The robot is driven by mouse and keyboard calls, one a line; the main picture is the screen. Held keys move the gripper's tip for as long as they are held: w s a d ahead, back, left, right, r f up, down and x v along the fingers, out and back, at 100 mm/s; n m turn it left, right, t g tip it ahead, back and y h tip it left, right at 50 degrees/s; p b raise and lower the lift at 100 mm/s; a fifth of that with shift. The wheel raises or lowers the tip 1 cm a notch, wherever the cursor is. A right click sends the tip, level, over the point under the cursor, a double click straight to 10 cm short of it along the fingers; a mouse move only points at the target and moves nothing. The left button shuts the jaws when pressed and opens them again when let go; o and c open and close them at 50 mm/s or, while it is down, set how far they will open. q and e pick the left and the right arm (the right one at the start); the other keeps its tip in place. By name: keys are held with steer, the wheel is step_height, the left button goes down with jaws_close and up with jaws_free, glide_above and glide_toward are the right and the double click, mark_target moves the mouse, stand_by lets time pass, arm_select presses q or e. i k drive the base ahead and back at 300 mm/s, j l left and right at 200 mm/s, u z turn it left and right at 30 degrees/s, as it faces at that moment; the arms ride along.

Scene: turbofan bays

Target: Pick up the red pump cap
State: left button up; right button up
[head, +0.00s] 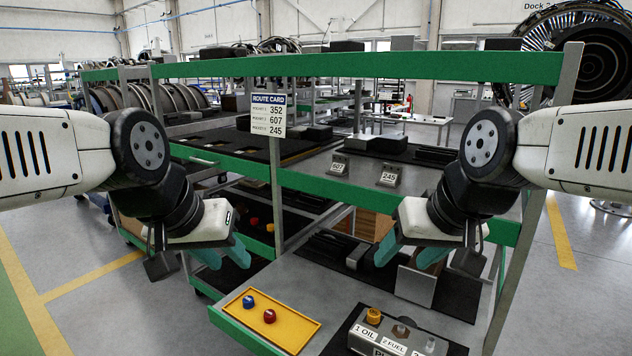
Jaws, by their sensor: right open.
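The red pump cap (270,316) sits on a yellow tray (298,331) on the lower shelf, beside a blue cap (249,301). A grey pump block (364,337) stands to the right of the tray, cut off by the bottom edge. It has labels reading "1 OIL" and "2 FUEL", and an orange-yellow cap (374,316) on its first port. My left gripper (232,264) is open and empty, above and to the left of the tray. My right gripper (402,264) is open and empty, above and behind the pump block.
A green-edged rack frames the shelves, with a green bar (330,65) across the top and an upright post (277,200). A route card (268,115) hangs there, reading 352, 607, 245. Brackets tagged 607 (338,166) and 245 (389,177) stand on the upper shelf.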

mark_target(270, 314)
steer(key=i+j+z, duration=0.2)
steer(key=j, duration=0.2)
steer(key=i+j+z, duration=0.2)
steer(key=j, duration=0.25)
steer(key=j+z, duration=0.25)
steer(key=j, duration=0.15)
